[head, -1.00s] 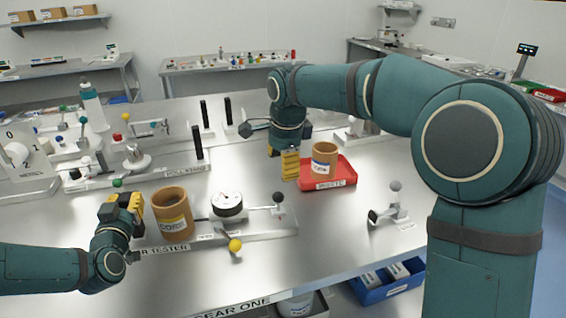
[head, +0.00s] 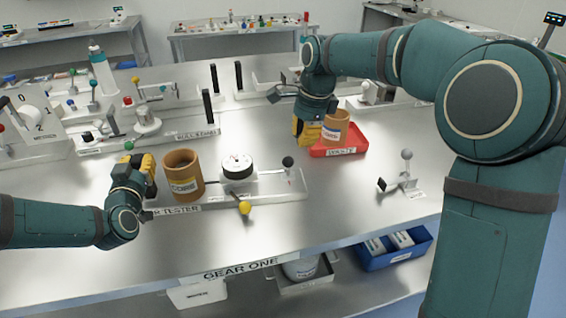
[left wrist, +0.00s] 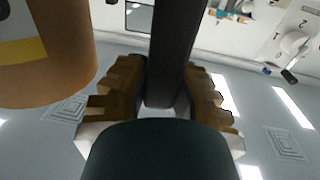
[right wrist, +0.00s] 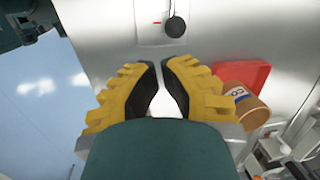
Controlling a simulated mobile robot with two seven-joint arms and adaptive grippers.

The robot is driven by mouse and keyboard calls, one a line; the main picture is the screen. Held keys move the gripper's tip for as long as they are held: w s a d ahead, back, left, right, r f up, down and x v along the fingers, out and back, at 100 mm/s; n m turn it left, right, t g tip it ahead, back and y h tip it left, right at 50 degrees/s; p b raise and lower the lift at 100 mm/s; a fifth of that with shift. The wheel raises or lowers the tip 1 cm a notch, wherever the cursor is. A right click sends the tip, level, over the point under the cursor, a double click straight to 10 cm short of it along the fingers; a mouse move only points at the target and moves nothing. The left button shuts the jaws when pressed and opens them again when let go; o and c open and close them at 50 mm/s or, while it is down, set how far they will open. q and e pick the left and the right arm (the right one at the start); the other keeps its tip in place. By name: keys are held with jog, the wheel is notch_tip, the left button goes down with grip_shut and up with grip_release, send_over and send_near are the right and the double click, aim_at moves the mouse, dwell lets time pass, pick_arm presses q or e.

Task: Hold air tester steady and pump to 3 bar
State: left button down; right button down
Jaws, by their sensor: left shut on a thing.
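The head view hides this grip. My right gripper (head: 306,143) is empty, with a narrow gap between its fingers, beyond the ball lever and left of the red tray. The lever (right wrist: 175,26) shows beyond its fingertips. The gauge reading is too small to read.
Another brown core (head: 335,128) stands in the red waste tray (head: 345,152) close to my right gripper. A small grey-ball device (head: 405,170) is further right. Bench between is clear.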

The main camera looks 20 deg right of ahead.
aim_at(288, 166)
jog(key=s+d+f+m+t+y, duration=0.2)
jog(key=d+f+m+y, duration=0.25)
jog(key=d+y, duration=0.55)
jog(key=shift+n+h, duration=0.25)
jog(key=shift+h, duration=0.65)
jog(key=x, duration=0.2)
jog(key=d+f+x, duration=0.1)
jog(key=x, duration=0.5)
jog(key=shift+f, duration=0.4)
jog(key=a, duration=0.1)
jog(key=w+a, duration=0.1)
jog(key=a, duration=0.1)
jog(key=shift+r, duration=0.25)
jog(key=shift+w+a+r, duration=0.1)
jog(key=shift+w+a, duration=0.05)
jog(key=shift+a, duration=0.25)
